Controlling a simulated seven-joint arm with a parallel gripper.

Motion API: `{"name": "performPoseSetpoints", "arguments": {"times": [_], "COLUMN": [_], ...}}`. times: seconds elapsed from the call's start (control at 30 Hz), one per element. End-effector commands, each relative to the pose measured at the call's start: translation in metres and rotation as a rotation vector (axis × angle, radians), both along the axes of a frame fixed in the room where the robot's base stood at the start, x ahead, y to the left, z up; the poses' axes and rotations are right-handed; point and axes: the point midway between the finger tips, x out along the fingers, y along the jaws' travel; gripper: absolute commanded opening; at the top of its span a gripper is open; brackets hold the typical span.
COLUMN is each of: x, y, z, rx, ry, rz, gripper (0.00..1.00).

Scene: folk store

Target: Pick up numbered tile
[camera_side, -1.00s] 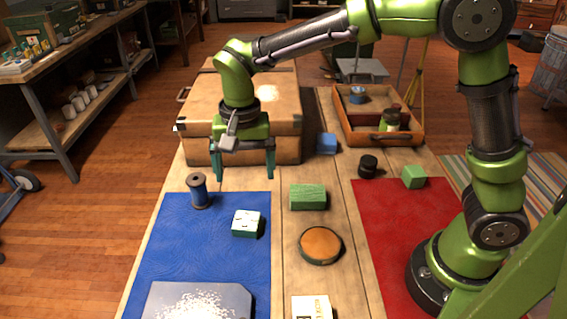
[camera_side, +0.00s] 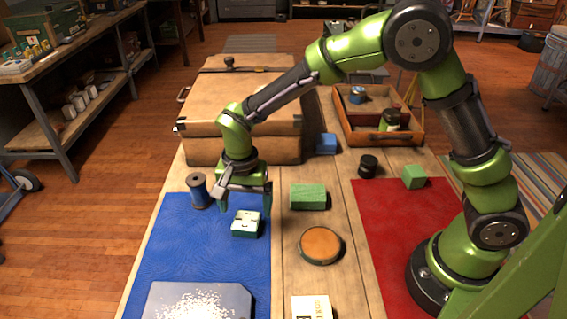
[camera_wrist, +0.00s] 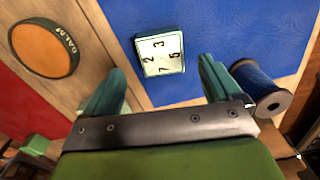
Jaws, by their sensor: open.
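The numbered tile (camera_side: 246,224) is a small white-topped block with green sides on the blue mat (camera_side: 190,255). In the wrist view the tile (camera_wrist: 160,52) shows dark digits on its white face. My gripper (camera_side: 244,206) is open, its two teal fingers pointing down just behind and above the tile in the side view. In the wrist view the open fingers of my gripper (camera_wrist: 160,85) flank the tile's near side, with nothing between them. The tile lies beyond the fingertips there, apart from them.
A blue thread spool (camera_side: 198,191) stands close to the left finger and also shows in the wrist view (camera_wrist: 262,85). A green block (camera_side: 308,196) and a round orange-topped tin (camera_side: 320,244) lie to the right. A large tan case (camera_side: 240,115) stands behind.

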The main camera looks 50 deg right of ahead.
Motion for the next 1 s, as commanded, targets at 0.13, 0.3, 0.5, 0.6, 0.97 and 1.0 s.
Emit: {"name": "performPoseSetpoints", "arguments": {"times": [0.13, 0.3, 0.5, 0.6, 0.97, 1.0], "x": [0.000, 0.000, 0.001, 0.001, 0.001, 0.001], "y": [0.001, 0.002, 0.002, 0.003, 0.002, 0.002], "z": [-0.021, -0.044, -0.051, -0.051, -0.050, -0.050], "rx": [-0.001, -0.001, 0.000, 0.000, 0.000, 0.000], "ry": [0.007, 0.005, 0.002, 0.002, 0.002, 0.002], "rz": [-0.001, -0.001, 0.000, 0.000, 0.000, 0.000], "gripper": [0.92, 0.92, 0.92, 0.92, 0.41, 0.35]}}
